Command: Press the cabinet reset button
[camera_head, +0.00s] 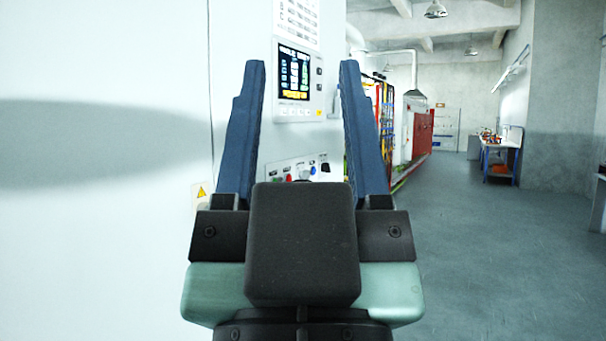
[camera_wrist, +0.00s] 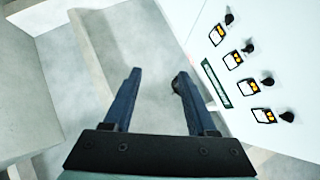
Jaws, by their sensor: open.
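The white control cabinet (camera_head: 120,240) fills the left and middle of the head view. Its front has a row of small buttons and knobs (camera_head: 305,172), partly hidden behind my gripper; red, white and dark ones show. I cannot tell which is the reset button. A lit display (camera_head: 294,82) sits above the row. My gripper (camera_head: 305,65) is open and empty, its two blue fingers pointing up in the picture. In the wrist view the fingers (camera_wrist: 155,75) are apart with nothing between them. That view shows several black rotary knobs with labels (camera_wrist: 233,60) on a white panel at the right.
Open grey floor (camera_head: 480,250) lies to the right. A blue workbench (camera_head: 500,150) stands far back at the right wall, and red and yellow equipment (camera_head: 415,130) stands behind the cabinet. A yellow warning sign (camera_head: 201,193) is on the cabinet left of my gripper.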

